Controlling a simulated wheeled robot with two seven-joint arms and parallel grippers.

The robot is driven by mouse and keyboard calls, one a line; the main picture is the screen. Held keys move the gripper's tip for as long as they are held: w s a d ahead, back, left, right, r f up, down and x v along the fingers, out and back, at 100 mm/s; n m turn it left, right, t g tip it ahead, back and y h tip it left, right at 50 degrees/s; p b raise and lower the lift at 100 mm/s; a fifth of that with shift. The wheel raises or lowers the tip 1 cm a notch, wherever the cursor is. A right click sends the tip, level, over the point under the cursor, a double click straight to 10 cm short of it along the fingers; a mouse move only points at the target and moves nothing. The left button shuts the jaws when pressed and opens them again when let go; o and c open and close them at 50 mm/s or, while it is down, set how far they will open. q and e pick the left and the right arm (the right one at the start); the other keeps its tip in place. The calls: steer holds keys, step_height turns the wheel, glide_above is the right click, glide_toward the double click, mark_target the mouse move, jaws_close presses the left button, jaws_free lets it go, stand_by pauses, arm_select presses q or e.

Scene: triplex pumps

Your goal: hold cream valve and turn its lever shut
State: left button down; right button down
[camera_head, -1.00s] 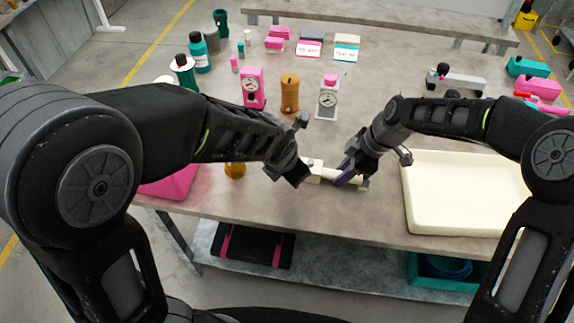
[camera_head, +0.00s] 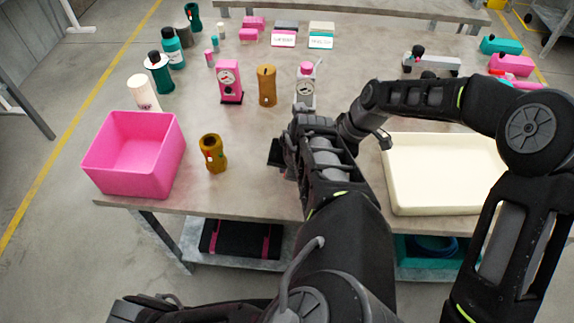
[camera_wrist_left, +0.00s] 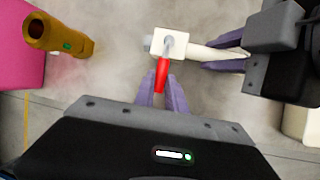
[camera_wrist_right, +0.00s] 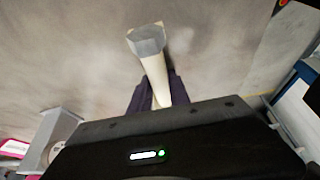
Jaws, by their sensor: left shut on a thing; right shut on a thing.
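The cream valve (camera_wrist_left: 185,45) shows in the left wrist view, with a white block body, a cream pipe end and a red lever (camera_wrist_left: 162,75) pointing toward my left gripper. My left gripper (camera_wrist_left: 162,92) is shut on the red lever, its purple fingers on either side. My right gripper (camera_wrist_right: 156,97) is shut on the cream pipe end; in the right wrist view the valve's grey-faced end (camera_wrist_right: 147,40) points away from it. In the head view my left arm hides the valve and most of both grippers.
A pink bin (camera_head: 134,155) and an upright brown valve (camera_head: 213,154) stand to the left. A cream tray (camera_head: 440,210) lies on the right. Pink, brown and white pump units (camera_head: 230,82) stand behind. The table's front edge is close.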

stand_by(0.3)
arm_select(q)
steer(key=c, duration=1.4)
jaws_free()
steer(key=shift+d, duration=0.1)
steer(key=shift+o, duration=0.2)
